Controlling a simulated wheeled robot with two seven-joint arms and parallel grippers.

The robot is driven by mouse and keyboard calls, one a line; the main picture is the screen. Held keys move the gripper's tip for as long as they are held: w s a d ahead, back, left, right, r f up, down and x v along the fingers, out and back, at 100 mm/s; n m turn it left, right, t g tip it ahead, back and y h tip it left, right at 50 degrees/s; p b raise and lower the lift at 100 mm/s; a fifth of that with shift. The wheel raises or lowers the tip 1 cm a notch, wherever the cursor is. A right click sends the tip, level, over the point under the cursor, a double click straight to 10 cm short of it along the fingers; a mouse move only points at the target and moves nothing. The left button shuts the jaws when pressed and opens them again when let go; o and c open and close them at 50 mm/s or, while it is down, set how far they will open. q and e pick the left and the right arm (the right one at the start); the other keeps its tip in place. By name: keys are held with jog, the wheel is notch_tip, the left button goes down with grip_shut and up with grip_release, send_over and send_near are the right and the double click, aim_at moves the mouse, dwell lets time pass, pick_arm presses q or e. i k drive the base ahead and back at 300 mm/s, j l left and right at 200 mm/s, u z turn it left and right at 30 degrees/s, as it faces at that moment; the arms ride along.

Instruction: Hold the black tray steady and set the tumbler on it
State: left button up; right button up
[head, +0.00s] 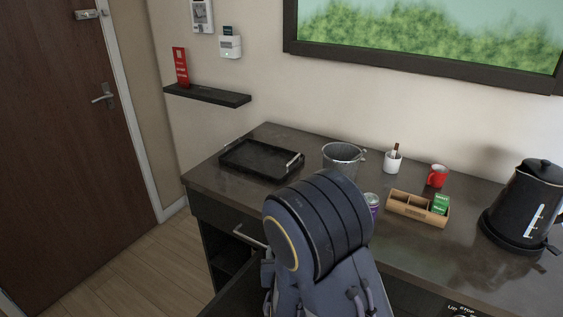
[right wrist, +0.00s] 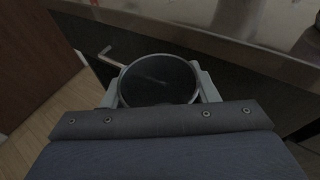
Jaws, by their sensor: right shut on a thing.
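The black tray (head: 243,172) lies flat on the left end of the dark vanity top, with a metal handle showing at its right side. In the right wrist view, my right gripper (right wrist: 159,86) has its two fingers on either side of a dark round tumbler (right wrist: 158,78) with a grey rim. It is shut on the tumbler, which appears in front of the vanity's edge, away from the tray. In the head view my own arm hides this gripper and the tumbler. My left gripper is in neither view.
A metal bucket (head: 343,157) stands right of the tray. A purple can (head: 372,201) shows beside my arm. A drawer handle (head: 249,235) juts out below.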

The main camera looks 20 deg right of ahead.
aim_at(262, 162)
jog(key=k+l+z, duration=0.1)
jog(key=k+z, duration=0.15)
jog(key=k, duration=0.3)
jog(key=k+l+z, duration=0.3)
jog(key=k, duration=0.3)
jog(key=i+j+z, duration=0.1)
jog(key=z, duration=0.3)
jog(key=j+z, duration=0.45)
jog(key=i+j+z, duration=0.1)
jog(key=z, duration=0.3)
jog(key=j+z, duration=0.4)
jog(key=j, duration=1.15)
jog(key=k+j, duration=0.15)
jog(key=j, duration=2.1)
jog(key=k, duration=0.05)
